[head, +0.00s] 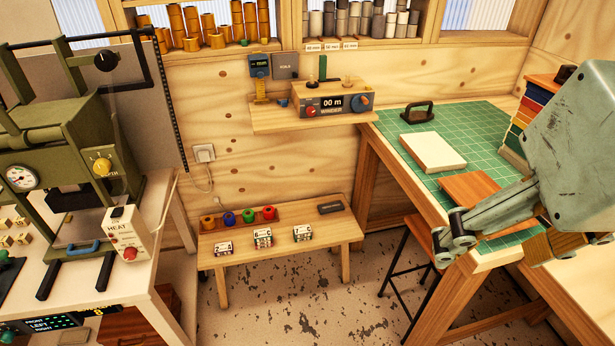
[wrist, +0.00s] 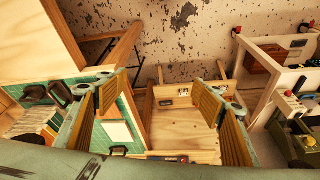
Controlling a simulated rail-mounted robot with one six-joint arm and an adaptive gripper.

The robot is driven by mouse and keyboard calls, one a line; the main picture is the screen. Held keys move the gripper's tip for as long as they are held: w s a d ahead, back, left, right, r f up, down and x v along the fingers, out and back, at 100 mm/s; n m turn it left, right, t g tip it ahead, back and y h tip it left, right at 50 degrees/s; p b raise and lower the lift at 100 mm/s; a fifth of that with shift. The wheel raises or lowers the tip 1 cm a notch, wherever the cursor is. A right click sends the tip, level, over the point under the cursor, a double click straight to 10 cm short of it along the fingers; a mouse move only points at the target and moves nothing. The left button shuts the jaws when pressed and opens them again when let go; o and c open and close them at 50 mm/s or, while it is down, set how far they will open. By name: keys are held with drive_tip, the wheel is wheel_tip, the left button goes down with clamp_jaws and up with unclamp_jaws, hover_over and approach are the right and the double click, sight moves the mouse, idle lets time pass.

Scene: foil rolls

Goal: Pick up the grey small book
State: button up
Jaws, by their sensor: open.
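A flat grey, book-like piece (head: 285,66) with small lettering stands against the wall above the small wall shelf (head: 268,122) in the head view. A smaller dark grey flat piece (head: 331,207) lies at the right end of the low bench (head: 230,275). I cannot tell for certain which is the grey small book. My gripper (head: 492,243) is at the right, over the front edge of the green-matted table, apart from both pieces. In the wrist view my gripper (wrist: 165,95) has its fingers wide apart with nothing between them.
The table's green mat (head: 400,125) bears a pale block (head: 433,152), a brown board (head: 468,188) and a dark-handled tool (head: 417,113). A stool (head: 400,262) stands below. A press (head: 60,150) fills the left. A control box (head: 332,101) sits on the shelf. Floor before the bench is clear.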

sight(303, 231)
drive_tip(key=w+a, duration=0.2)
drive_tip(key=w, duration=1.1)
drive_tip(key=w+a+f+n, duration=0.1)
drive_tip(key=w+a+f, duration=0.3)
drive_tip(key=w, duration=0.6)
drive_tip(key=w+a+f, duration=0.2)
drive_tip(key=w+f, duration=0.4)
drive_tip(key=w, duration=0.4)
drive_tip(key=w+a+f+n, duration=0.1)
drive_tip(key=w+a+f, duration=0.3)
drive_tip(key=w, duration=0.7)
drive_tip(key=w+a+f, duration=0.2)
drive_tip(key=w+f, duration=0.2)
drive_tip(key=f, duration=0.3)
drive_tip(key=w+a+f+y, duration=0.1)
drive_tip(key=w+a+f, duration=0.1)
drive_tip(key=w+f, duration=0.35)
drive_tip(key=w+a+f, duration=0.3)
drive_tip(key=f, duration=0.6)
drive_tip(key=w+a+f, duration=0.2)
drive_tip(key=a+f, duration=0.1)
drive_tip(key=f, duration=1)
drive_tip(key=w+a+f+n+p, duration=0.1)
drive_tip(key=w+a+f, duration=0.1)
drive_tip(key=f, duration=1)
drive_tip(key=shift+w+a+f, duration=0.2)
drive_tip(key=shift+a+f, duration=0.15)
drive_tip(key=shift+a, duration=0.25)
